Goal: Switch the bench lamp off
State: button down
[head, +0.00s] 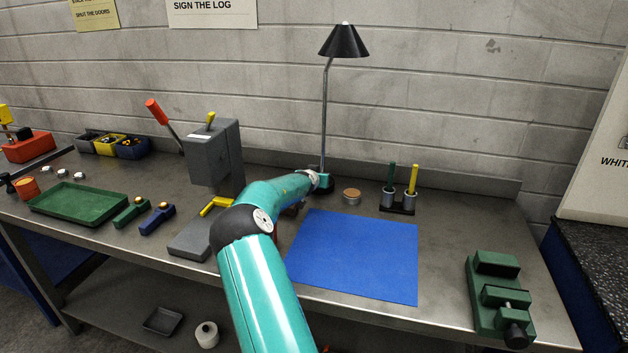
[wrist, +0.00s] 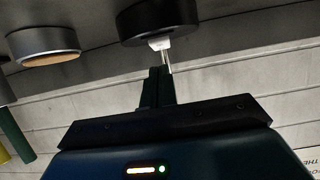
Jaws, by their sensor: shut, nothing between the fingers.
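The bench lamp has a black cone shade (head: 343,42) on a thin grey stem (head: 325,115) that rises from the back of the bench. In the wrist view, which is upside down, its round black base (wrist: 172,17) carries a small white switch (wrist: 160,43). My gripper (head: 325,181) is at the lamp base in the head view and covers part of it. In the wrist view my gripper (wrist: 160,72) is shut and empty, its tips right by the switch. I cannot tell whether they touch it. No clear glow shows under the shade.
A round tin (head: 351,197) and a holder with green and yellow pens (head: 397,205) stand right of the lamp. A blue mat (head: 355,255) lies in front. A grey lever box (head: 214,155) stands to the left. A green vise (head: 499,300) sits at the right.

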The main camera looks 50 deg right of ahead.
jog(key=v, duration=1.1)
jog(key=shift+s+r, duration=0.1)
jog(key=shift+r, duration=0.05)
jog(key=shift+a, duration=0.1)
